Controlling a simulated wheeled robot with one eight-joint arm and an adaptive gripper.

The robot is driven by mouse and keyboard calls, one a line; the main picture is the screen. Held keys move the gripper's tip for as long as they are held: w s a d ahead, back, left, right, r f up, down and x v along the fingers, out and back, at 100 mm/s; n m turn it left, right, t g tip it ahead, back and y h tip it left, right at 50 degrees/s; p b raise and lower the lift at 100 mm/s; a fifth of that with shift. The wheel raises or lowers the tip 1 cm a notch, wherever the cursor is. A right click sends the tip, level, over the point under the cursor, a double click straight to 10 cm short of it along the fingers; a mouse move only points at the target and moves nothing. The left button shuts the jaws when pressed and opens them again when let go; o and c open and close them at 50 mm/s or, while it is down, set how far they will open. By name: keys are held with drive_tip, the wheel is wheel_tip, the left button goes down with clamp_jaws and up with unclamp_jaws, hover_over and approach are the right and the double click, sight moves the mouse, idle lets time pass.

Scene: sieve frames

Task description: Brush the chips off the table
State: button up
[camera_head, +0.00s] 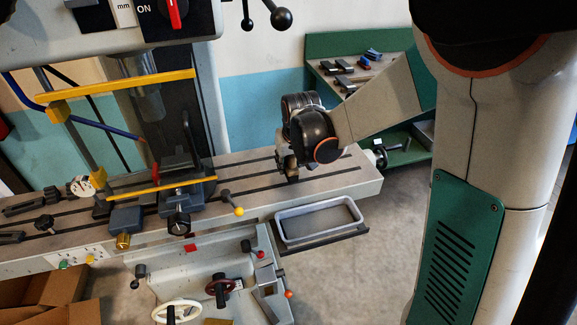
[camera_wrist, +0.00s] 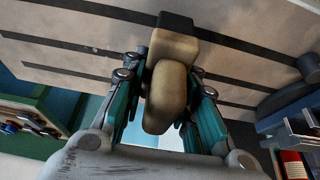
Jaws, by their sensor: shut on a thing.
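My gripper (camera_wrist: 165,78) is shut on a brush (camera_wrist: 168,88) with a tan, worn wooden handle and a dark end. In the head view my gripper (camera_head: 287,158) is over the right part of the grey slotted machine table (camera_head: 335,177). The brush (camera_head: 291,170) is mostly hidden there, its lower end at or just above the surface; I cannot tell whether it touches. The table (camera_wrist: 85,62) fills the upper wrist view. A few tiny specks on it may be chips, but they are too small to tell.
A vise (camera_head: 180,165) and yellow guard bars (camera_head: 160,188) stand on the table's left half. A grey tray (camera_head: 318,222) sits below the front edge at right. A green bench (camera_head: 335,45) with tools is behind. The table's right end looks clear.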

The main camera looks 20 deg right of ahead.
drive_tip(key=shift+r+p, duration=1.6)
drive_tip(key=shift+r, duration=1.05)
